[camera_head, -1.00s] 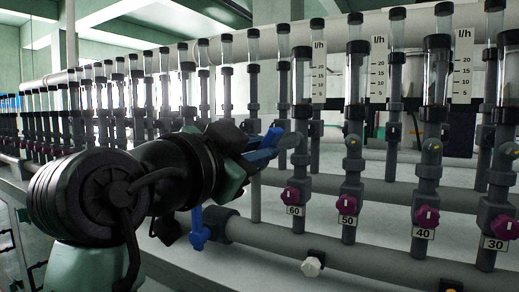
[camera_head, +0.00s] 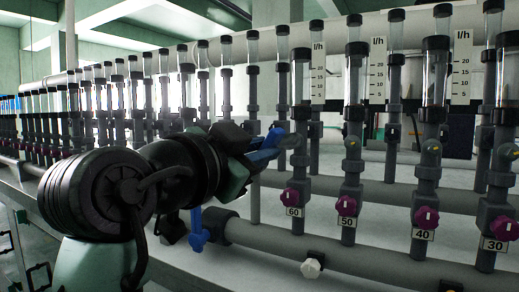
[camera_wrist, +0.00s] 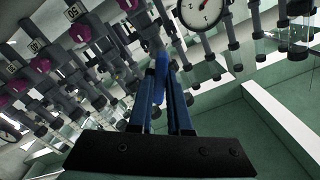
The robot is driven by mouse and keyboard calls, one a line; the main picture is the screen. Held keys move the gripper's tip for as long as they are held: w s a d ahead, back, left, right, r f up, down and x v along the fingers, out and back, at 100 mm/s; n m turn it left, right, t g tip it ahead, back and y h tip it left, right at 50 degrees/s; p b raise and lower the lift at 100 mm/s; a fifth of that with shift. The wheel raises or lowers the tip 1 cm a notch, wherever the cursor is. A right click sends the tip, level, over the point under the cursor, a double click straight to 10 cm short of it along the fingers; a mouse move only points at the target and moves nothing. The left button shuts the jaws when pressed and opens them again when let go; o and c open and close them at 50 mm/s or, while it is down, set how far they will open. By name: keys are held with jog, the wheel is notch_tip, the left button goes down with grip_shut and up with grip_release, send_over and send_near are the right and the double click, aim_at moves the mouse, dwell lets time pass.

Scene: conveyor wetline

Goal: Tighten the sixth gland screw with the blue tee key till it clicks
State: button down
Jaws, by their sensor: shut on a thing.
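My gripper (camera_head: 268,150) reaches in from the left in the head view, in front of the upright flow tubes. In the wrist view, my gripper (camera_wrist: 160,100) shows two dark blue fingers shut on a bright blue piece, which I take to be the blue tee key (camera_wrist: 158,82). The key points away from the palm towards the grey pipework. In the head view the blue at the fingertips lies close to the grey elbow of the tube labelled 60 (camera_head: 297,142); whether they touch is unclear. I cannot make out the gland screws or the key's tip.
Several clear tubes with purple knobs (camera_head: 346,206) stand close along the grey lower pipe (camera_head: 265,235). A blue valve handle (camera_head: 200,232) is below my gripper. A round gauge (camera_wrist: 202,10) is at the top of the wrist view. A pale green ledge (camera_wrist: 235,120) lies at right.

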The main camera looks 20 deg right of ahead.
jog(key=shift+w+d, duration=0.35)
jog(key=shift+d, duration=0.15)
jog(key=c, duration=1.4)
grip_release()
grip_shut()
jog(key=shift+f+m+b, duration=0.1)
jog(key=shift+m+b, duration=0.9)
jog(key=shift+m, duration=0.3)
jog(key=m+b, duration=0.2)
jog(key=m, duration=0.2)
jog(key=shift+m, duration=0.3)
jog(key=shift+m+b, duration=0.3)
jog(key=shift+m, duration=0.3)
jog(key=shift+n, duration=1.2)
